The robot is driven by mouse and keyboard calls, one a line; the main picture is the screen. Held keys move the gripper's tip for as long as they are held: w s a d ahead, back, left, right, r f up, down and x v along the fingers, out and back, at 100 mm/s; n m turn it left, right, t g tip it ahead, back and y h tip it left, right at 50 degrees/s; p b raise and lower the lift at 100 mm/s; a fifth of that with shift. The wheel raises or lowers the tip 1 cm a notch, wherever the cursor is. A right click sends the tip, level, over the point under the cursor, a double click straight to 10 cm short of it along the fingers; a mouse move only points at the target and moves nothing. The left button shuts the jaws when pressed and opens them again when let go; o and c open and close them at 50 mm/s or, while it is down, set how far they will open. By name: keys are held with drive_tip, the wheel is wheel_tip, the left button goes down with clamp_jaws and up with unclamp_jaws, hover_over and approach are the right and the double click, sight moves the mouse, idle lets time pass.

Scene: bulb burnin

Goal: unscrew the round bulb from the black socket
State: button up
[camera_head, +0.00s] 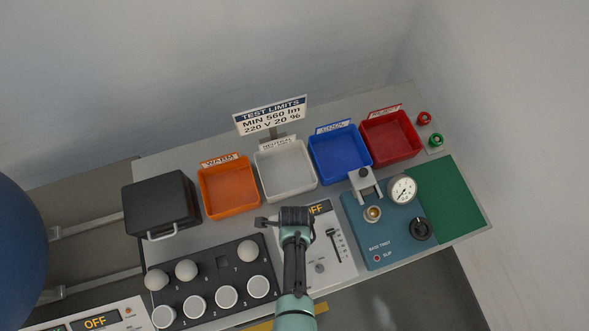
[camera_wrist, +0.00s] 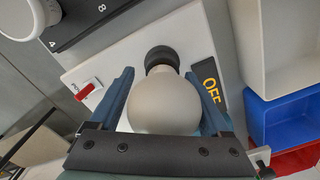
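The round bulb (camera_wrist: 165,104), off-white and globe-shaped, stands in the black socket (camera_wrist: 160,57) in the wrist view. The socket is on a white panel. My gripper (camera_wrist: 160,75) has one finger on each side of the bulb, with a narrow light gap showing beside the left finger; it looks open around the bulb, and contact on the right is unclear. In the head view, my gripper (camera_head: 296,216) is over the white tester panel (camera_head: 338,262) and hides the bulb and socket.
A black tray (camera_head: 208,283) with several bulbs lies left of the tester. Orange (camera_head: 230,214), white (camera_head: 314,188), blue (camera_head: 338,178) and red (camera_head: 416,150) bins stand behind. A teal box with a gauge (camera_head: 402,189) is to the right. A black case (camera_head: 160,203) sits at left.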

drive_tip(key=shift+s+f, duration=0.1)
drive_tip(key=shift+s, duration=0.2)
drive_tip(key=c, duration=0.8)
drive_tip(key=n, duration=0.5)
drive_tip(key=shift+s+f, duration=0.1)
drive_tip(key=shift+s, duration=0.05)
drive_tip(key=n, duration=0.6)
drive_tip(key=shift+a+n, duration=0.1)
drive_tip(key=shift+n, duration=0.3)
drive_tip(key=n, duration=0.5)
drive_tip(key=shift+a, duration=0.1)
drive_tip(key=n, duration=0.6)
drive_tip(key=o, duration=1.2)
drive_tip(key=shift+o, duration=0.2)
drive_tip(key=shift+w+r, duration=0.2)
drive_tip(key=shift+w, duration=0.05)
